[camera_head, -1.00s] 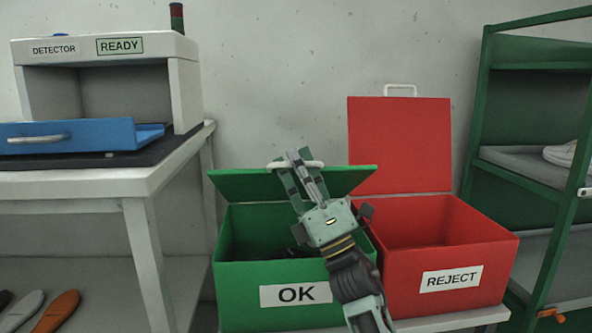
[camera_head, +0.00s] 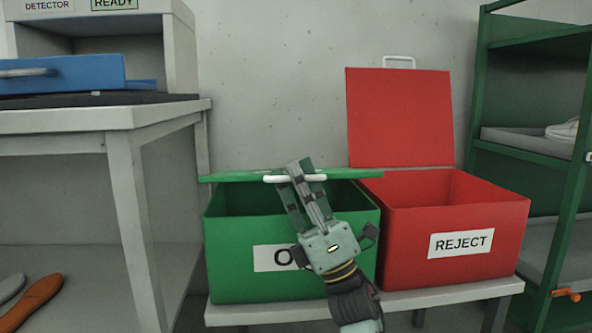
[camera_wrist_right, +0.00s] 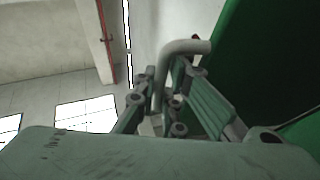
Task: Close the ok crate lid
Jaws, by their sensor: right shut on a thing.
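The green OK crate (camera_head: 225,265) stands on a low bench, its label partly hidden behind my right gripper. Its green lid (camera_head: 235,177) is partly lowered and shows as a thin, nearly edge-on slab above the open box. My right gripper (camera_head: 296,177) is shut on the white lid handle (camera_head: 318,178) at the lid's front edge. In the right wrist view, the handle (camera_wrist_right: 185,47) passes between the fingers, with the green lid (camera_wrist_right: 245,50) at the right. My left gripper is not in view.
The red REJECT crate (camera_head: 400,260) stands close on the right with its lid (camera_head: 400,120) upright. A table (camera_head: 120,118) with the detector (camera_head: 180,50) and a blue tray (camera_head: 60,75) is at the left. A green rack (camera_head: 480,110) stands at the right.

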